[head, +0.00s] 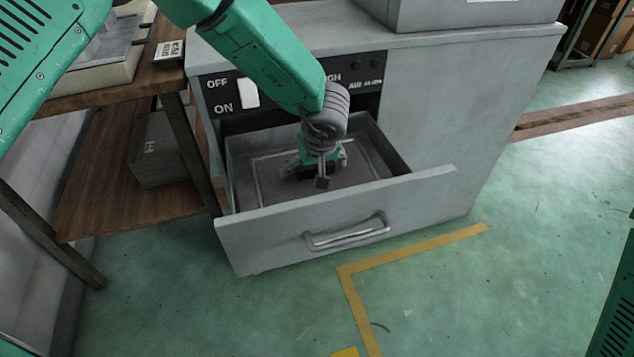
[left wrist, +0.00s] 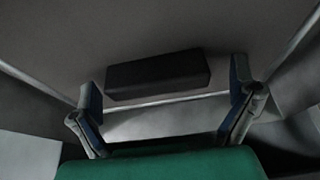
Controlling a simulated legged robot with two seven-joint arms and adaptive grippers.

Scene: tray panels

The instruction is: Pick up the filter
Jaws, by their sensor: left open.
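A dark rectangular block, which looks like the filter (left wrist: 157,75), lies on the drawer floor in the left wrist view. My left gripper (left wrist: 165,97) is open, with one finger to each side of the block in the picture. The block appears just beyond the fingertips and not gripped. In the head view my left gripper (head: 316,168) points down inside the open drawer (head: 285,225). There the gripper and wrist largely hide the block, and I cannot make it out clearly. My right gripper is in neither view.
The drawer's front panel with its metal handle (head: 347,233) and its side walls surround my left gripper. The grey cabinet (head: 440,110) with an ON/OFF switch (head: 248,93) stands behind. A wooden shelf (head: 125,185) with a grey box (head: 160,150) is at left. Green floor is clear in front.

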